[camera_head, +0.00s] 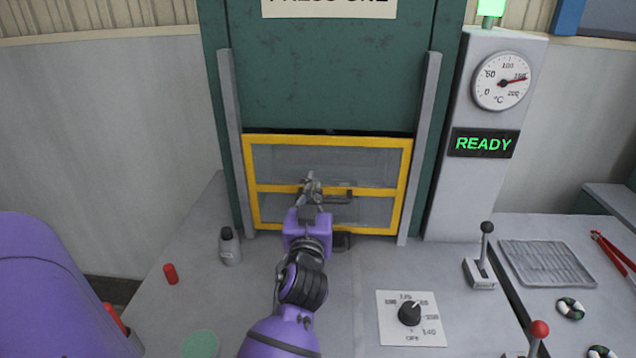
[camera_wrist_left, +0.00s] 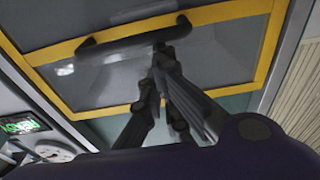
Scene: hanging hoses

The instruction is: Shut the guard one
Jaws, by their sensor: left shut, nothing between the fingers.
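The guard (camera_head: 326,140) of press one is a clear panel in a yellow frame between two grey upright rails. It stands low in the rails, with its bottom edge at or near the bench top. A dark bar handle (camera_head: 338,197) sits on its front; it also shows in the left wrist view (camera_wrist_left: 110,41). My left gripper (camera_head: 311,178) is shut and empty in front of the guard, close to the handle. In the left wrist view its fingertips (camera_wrist_left: 161,55) lie by one end of the handle; I cannot tell whether they touch. My right gripper is not in view.
A small bottle (camera_head: 230,246) and a red cylinder (camera_head: 170,274) stand left of my arm. A dial knob (camera_head: 409,313), a lever (camera_head: 483,258) and a red-knobbed lever (camera_head: 538,330) are to the right. A lit READY display (camera_head: 484,143) is beside the press.

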